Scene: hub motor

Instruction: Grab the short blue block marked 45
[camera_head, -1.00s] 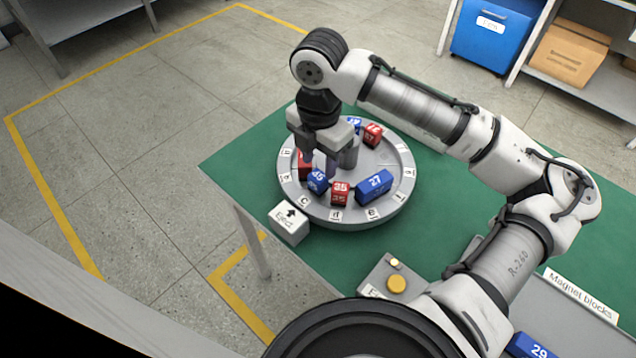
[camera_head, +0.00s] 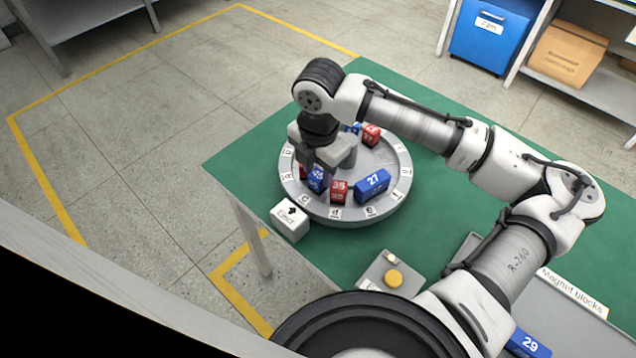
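The short blue block marked 45 (camera_head: 317,179) stands in the front left part of the round grey tray (camera_head: 340,217). My gripper (camera_head: 316,174) points down right at this block, with its fingers on or around it. The fingers and the gripper body hide part of the block. I cannot tell whether the fingers are open or closed on it.
A red block marked 35 (camera_head: 339,191) stands just right of the 45 block, and a longer blue block marked 27 (camera_head: 373,185) lies farther right. A red block (camera_head: 371,135) is at the tray's back. A white arrow box (camera_head: 290,219) and a yellow button (camera_head: 393,278) are in front.

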